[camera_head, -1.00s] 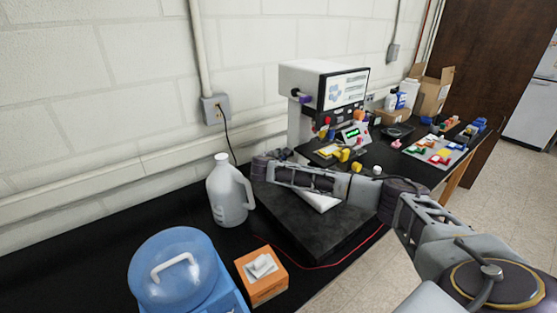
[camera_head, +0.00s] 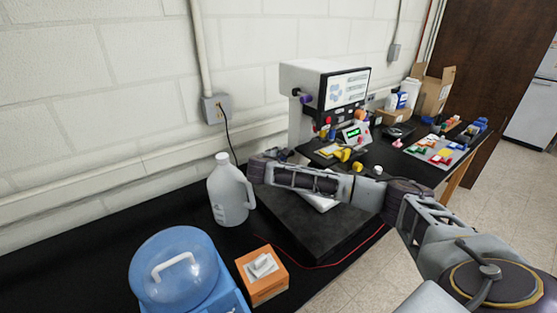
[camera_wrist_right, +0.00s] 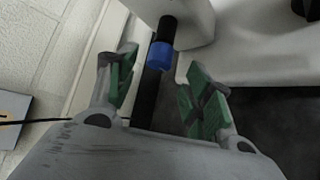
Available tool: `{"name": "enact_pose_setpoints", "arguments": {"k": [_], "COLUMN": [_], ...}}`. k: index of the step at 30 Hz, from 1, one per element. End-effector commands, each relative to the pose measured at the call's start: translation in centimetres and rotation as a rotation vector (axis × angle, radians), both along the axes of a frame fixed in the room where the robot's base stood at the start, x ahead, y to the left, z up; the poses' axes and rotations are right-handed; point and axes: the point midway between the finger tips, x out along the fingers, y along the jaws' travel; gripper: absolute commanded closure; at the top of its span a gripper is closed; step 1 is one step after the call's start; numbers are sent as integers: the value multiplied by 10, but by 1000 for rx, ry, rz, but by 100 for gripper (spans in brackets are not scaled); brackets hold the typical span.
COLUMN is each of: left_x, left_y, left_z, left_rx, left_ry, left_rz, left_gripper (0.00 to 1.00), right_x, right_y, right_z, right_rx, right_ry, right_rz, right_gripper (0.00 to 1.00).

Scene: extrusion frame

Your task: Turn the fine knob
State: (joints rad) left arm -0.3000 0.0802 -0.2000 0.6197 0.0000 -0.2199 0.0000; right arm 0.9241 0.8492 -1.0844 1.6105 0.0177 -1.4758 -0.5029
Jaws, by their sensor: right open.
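A grey-white machine with a screen (camera_head: 344,88) stands against the wall in the head view. A purple-blue knob (camera_head: 306,98) sticks out of its left side. In the right wrist view, a blue collar-like knob (camera_wrist_right: 160,55) sits on a black shaft (camera_wrist_right: 150,95) by the white machine body. My right gripper (camera_wrist_right: 161,66) is open, with its green-padded fingers on either side of the shaft line and apart from the blue knob. I cannot tell which part is the fine knob. In the head view, my right arm reaches in from the right, its end near the machine's base. My left gripper is out of view.
A translucent jug (camera_head: 228,192) stands close to my right arm's end. A blue-lidded container (camera_head: 174,268) and an orange tissue box (camera_head: 262,277) stand in front. A dark slab (camera_head: 318,236) lies under my arm. Colored blocks (camera_head: 437,152) lie at the right.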

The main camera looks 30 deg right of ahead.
Motion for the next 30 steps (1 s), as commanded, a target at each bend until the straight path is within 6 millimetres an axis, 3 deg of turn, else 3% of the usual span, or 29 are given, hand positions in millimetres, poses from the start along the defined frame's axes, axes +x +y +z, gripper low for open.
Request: {"name": "enact_pose_setpoints", "arguments": {"k": [18, 30], "left_x": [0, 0], "left_y": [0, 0], "left_z": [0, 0], "left_rx": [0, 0], "left_ry": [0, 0], "left_rz": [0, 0], "left_gripper": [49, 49], "right_x": [-44, -52], "right_y": [48, 54], "right_z": [29, 34], "right_rx": [1, 0], "right_ry": [-1, 0], "right_rz": [1, 0], "right_gripper": [49, 49]}}
